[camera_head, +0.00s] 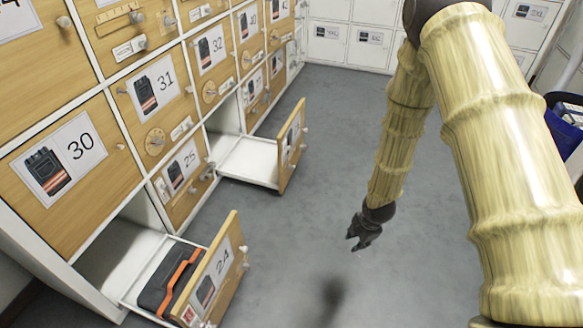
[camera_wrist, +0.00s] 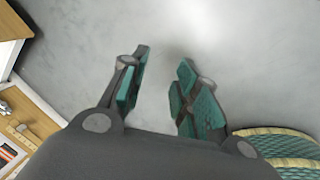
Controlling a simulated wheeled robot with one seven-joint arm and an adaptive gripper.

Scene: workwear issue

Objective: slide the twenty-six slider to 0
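My gripper (camera_head: 360,236) hangs over bare grey floor, to the right of the open drawers. In the wrist view its two teal-padded fingers (camera_wrist: 160,85) are apart with nothing between them. A second open drawer (camera_head: 291,146), beyond the one marked like 24, has a wooden front with a label too oblique to read. I cannot tell if it is number 26, and no slider marked twenty-six can be made out. In the wrist view, a wooden panel (camera_wrist: 32,120) with small fittings and part of a label shows at the lower left, its number cut off.
A nearer open drawer (camera_head: 222,275) holds a dark case with orange trim (camera_head: 170,280). Both drawers jut from the wooden locker wall (camera_head: 62,215) on the left. White lockers (camera_head: 348,45) stand at the back, a blue bin (camera_head: 565,128) at the right. The middle floor is clear.

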